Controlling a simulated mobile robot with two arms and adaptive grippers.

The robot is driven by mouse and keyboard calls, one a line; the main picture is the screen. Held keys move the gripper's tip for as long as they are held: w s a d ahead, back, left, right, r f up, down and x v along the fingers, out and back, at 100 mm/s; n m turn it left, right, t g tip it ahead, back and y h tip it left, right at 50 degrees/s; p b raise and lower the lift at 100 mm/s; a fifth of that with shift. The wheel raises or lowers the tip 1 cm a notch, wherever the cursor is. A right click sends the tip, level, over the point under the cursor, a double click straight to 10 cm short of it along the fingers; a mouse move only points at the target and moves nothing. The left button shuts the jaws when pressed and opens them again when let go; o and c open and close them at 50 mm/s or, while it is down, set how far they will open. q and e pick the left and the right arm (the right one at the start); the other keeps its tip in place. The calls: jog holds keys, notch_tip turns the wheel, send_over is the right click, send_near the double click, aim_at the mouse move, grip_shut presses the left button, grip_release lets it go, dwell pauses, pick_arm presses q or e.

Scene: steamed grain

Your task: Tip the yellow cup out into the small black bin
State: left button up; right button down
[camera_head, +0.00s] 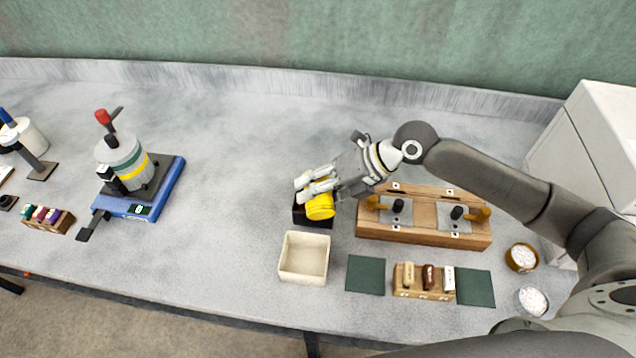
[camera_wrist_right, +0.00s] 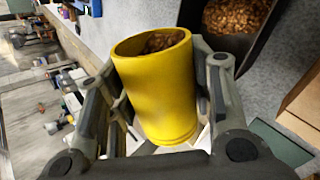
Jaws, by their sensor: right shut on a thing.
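My right gripper (camera_head: 318,190) is shut on the yellow cup (camera_head: 320,207), with a finger on either side of it. The cup is tilted above the small black bin (camera_head: 314,224), partly covering it in the head view. In the right wrist view, the cup (camera_wrist_right: 155,95) has its mouth toward the top, and brown grains show inside. The bin (camera_wrist_right: 262,48) shows beside it at the upper right, with brown grains in it. My left gripper is not in view.
A cream open tray (camera_head: 304,278) stands just in front of the bin. A wooden stand with metal plates (camera_head: 425,238) is close to the right. A small block with several vials (camera_head: 424,293) sits between dark green mats. The table left of the bin is clear up to a blue scale (camera_head: 124,207).

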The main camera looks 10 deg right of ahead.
jog(key=g+p, duration=0.1)
jog(key=p, duration=0.1)
jog(key=r+m+g+p, duration=0.1)
jog(key=shift+w+r+p, duration=0.2)
jog(key=shift+w+p, duration=0.15)
jog(key=shift+w+m+g+y, duration=0.2)
jog(key=shift+m+g+y, duration=0.15)
jog(key=shift+g, duration=0.45)
jog(key=shift+w+r+m+g+b, duration=0.1)
jog(key=shift+m+g+b, duration=0.15)
jog(key=shift+g+b, duration=0.15)
jog(key=shift+r+g, duration=0.25)
jog(key=shift+g, duration=0.05)
jog(key=shift+w, duration=0.15)
jog(key=shift+d, duration=0.1)
